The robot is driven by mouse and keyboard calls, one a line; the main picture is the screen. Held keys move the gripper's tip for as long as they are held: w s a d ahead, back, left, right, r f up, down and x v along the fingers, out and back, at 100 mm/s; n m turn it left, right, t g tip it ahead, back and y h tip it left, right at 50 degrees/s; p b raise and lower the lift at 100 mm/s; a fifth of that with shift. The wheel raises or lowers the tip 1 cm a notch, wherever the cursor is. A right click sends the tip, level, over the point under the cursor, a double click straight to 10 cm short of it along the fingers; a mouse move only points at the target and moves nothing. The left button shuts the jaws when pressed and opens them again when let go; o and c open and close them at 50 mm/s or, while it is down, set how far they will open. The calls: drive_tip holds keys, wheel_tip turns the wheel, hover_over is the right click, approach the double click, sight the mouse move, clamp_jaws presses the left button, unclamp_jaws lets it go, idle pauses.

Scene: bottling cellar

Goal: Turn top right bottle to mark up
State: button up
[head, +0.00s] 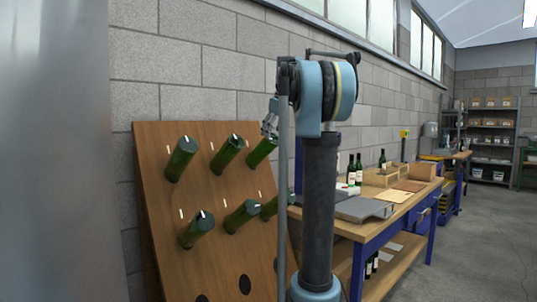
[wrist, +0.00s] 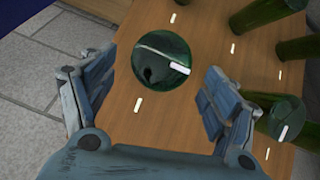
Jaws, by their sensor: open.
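The top right bottle (head: 262,152) is green and sticks out of the wooden rack board (head: 158,205) at the right end of the top row. My gripper (head: 270,123) is at its end in the head view, partly hidden by my arm. In the wrist view the bottle's round end (wrist: 155,72) lies between the open fingers of my gripper (wrist: 154,82), with a gap on both sides. Its white paint mark (wrist: 180,68) is at the right of the round end. A white board mark (wrist: 138,104) is below the bottle in that view, well off the paint mark's direction.
Neighbouring bottles (head: 227,153) and (head: 182,158) stick out to the left, with more bottles (head: 196,230) in the row below. In the wrist view one bottle (wrist: 285,118) is close beyond the right finger. A workbench (head: 385,228) with bottles and boxes stands right of the rack.

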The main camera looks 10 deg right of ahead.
sight(269, 150)
drive_tip(key=x, duration=1)
drive_tip(key=c, duration=1)
